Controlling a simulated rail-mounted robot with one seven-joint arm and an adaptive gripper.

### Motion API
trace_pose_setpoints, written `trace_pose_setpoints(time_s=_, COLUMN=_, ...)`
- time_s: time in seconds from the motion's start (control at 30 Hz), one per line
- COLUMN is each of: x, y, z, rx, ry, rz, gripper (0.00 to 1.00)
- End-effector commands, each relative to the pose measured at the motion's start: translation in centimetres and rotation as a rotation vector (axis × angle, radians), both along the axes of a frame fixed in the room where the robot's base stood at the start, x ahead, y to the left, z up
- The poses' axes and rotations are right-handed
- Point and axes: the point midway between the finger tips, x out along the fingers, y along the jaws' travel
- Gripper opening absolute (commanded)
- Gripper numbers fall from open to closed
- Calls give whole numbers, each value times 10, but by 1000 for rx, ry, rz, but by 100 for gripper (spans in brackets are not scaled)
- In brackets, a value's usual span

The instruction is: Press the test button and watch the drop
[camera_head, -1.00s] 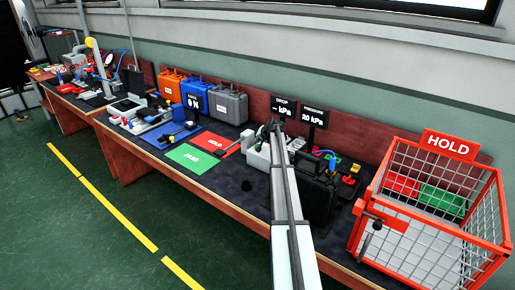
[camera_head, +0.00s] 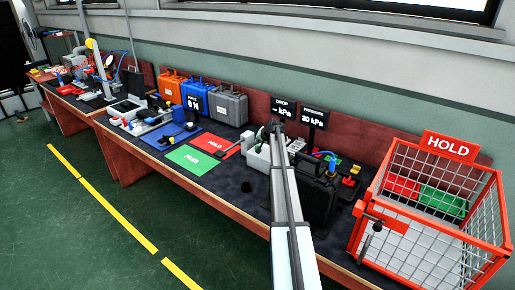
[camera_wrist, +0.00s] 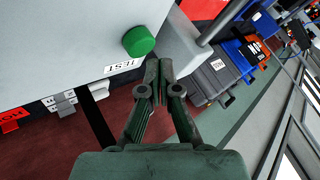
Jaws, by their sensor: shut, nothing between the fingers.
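The test button is a round green knob (camera_wrist: 138,41) on a pale grey box (camera_wrist: 60,45) in the wrist view, beside a white label reading TEST (camera_wrist: 124,66). My gripper (camera_wrist: 158,68) is shut and empty, its fingertips just below and right of the button, apart from it in the picture. In the head view my arm reaches over the bench and hides the button. The drop display (camera_head: 284,107) shows dashes with kPa. The pressure display (camera_head: 314,116) beside it reads 20 kPa.
A black case (camera_head: 318,195) stands right of my arm. A red wire cage marked HOLD (camera_head: 447,145) is at the bench's right end. Green (camera_head: 190,158) and red (camera_head: 212,142) mats lie to the left, with orange, blue and grey cases (camera_head: 228,106) behind.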

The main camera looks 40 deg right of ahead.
Motion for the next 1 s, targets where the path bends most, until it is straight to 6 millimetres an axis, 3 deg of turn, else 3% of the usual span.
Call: trace_pose_setpoints(time_s=1.0, x=0, y=0, z=-9, rx=0, ry=0, rz=0, gripper=0)
